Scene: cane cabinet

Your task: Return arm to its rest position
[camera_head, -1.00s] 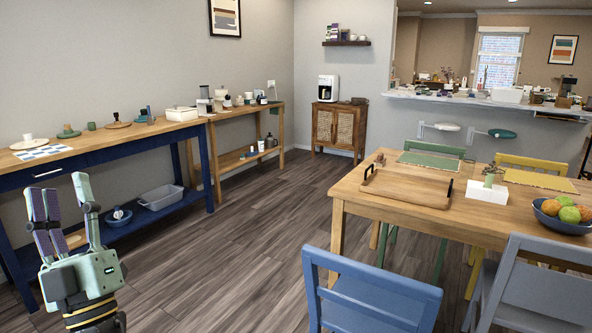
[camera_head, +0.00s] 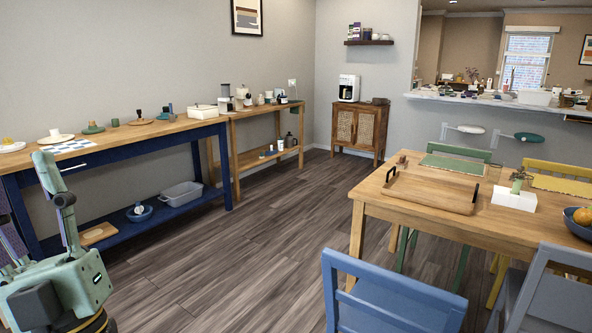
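My gripper (camera_head: 22,180) is at the lower left of the head view, raised with its fingers pointing up. One pale green finger stands upright, and dark purple finger pads show at the left picture edge. The fingers are spread apart and nothing shows between them, so it is open and empty. The gripper appears in front of the blue workbench (camera_head: 128,143) and covers part of its left end. Part of the gripper is cut off by the picture edge.
A wooden dining table (camera_head: 420,215) with a tray (camera_head: 432,194) stands at right, with a blue chair (camera_head: 390,290) in front. A wooden side table (camera_head: 250,160) and cane cabinet (camera_head: 357,127) stand further back. The floor (camera_head: 235,240) between is clear.

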